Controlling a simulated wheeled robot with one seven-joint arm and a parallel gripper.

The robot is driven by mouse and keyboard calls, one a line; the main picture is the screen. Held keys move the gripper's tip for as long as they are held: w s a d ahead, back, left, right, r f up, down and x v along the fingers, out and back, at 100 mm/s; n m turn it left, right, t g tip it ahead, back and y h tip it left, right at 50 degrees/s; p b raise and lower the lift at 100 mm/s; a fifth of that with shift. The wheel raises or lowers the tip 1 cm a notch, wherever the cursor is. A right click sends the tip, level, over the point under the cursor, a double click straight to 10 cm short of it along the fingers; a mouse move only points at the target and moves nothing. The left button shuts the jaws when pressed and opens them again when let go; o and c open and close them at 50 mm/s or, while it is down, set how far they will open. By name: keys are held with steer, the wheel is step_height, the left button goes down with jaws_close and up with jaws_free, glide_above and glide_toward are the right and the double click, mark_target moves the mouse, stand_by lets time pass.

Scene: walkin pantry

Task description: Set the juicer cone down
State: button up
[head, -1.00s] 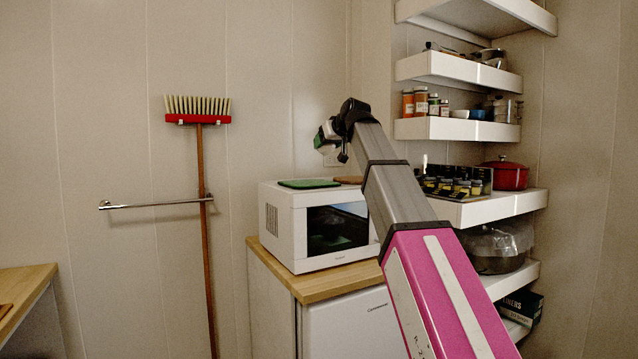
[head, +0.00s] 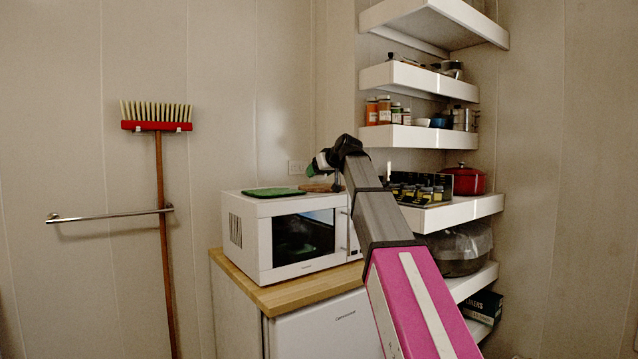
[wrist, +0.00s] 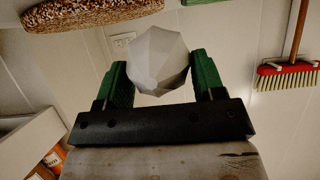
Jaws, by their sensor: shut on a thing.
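The juicer cone (wrist: 158,60) is a pale, faceted piece seen close up in the wrist view. My gripper (head: 321,162) is shut on it, with one green finger on each side. In the head view the gripper is above the right part of the white microwave's top (head: 231,196). In the wrist view the cone is apart from the brown speckled board (wrist: 90,12). The cone is too small in the head view to make out clearly.
A green mat (head: 274,192) and the brown board (head: 318,187) lie on the microwave. Shelves (head: 455,213) with jars and a red pot (head: 466,180) stand close on the right. A red broom (head: 156,126) hangs on the left wall.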

mark_target(319, 181)
steer(key=shift+f, duration=1.8)
steer(key=shift+f, duration=0.2)
steer(key=o, duration=1.1)
steer(key=shift+r, duration=0.2)
